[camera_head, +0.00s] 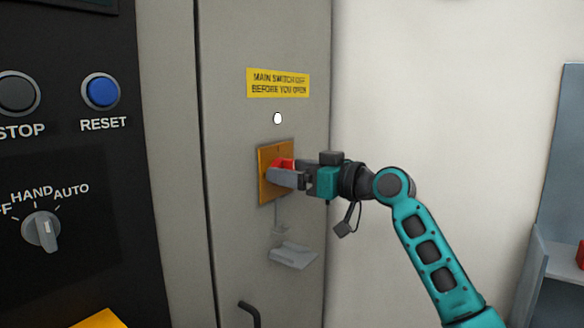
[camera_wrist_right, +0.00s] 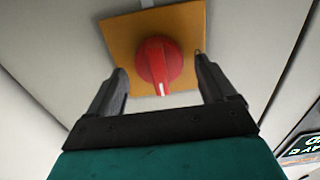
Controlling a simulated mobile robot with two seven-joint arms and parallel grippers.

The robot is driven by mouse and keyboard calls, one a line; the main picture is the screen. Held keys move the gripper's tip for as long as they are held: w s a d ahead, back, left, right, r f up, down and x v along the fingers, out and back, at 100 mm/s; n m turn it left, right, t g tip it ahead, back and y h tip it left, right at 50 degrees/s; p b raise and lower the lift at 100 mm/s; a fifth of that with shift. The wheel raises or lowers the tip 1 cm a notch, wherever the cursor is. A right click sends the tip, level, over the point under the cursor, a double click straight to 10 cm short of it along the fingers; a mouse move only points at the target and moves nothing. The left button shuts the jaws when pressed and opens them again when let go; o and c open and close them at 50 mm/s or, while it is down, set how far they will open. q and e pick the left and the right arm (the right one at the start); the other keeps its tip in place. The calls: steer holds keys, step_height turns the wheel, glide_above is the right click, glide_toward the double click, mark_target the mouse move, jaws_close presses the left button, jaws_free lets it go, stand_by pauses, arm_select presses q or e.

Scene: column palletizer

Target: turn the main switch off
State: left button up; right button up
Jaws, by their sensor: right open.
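The main switch is a red rotary knob (camera_wrist_right: 160,62) on a square orange-yellow plate (camera_head: 266,188). The plate is fixed to a grey cabinet door. In the head view the red knob (camera_head: 286,163) is partly hidden by my right gripper (camera_head: 280,176). In the wrist view a white mark on the knob points toward the gripper's palm. My right gripper (camera_wrist_right: 160,82) is open, with one finger on each side of the knob. Gaps show between the fingers and the knob. My left gripper is not in view.
A yellow label (camera_head: 278,83) reading "MAIN SWITCH OFF BEFORE YOU OPEN" is above the plate. A dark door handle (camera_head: 249,311) is below. A black panel at left has a blue RESET button (camera_head: 102,91) and a selector (camera_head: 41,231). A shelf (camera_head: 556,262) stands at far right.

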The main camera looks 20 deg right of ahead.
steer(key=shift+w+a, duration=0.2)
steer(key=shift+c, duration=0.5)
steer(key=c, duration=0.9)
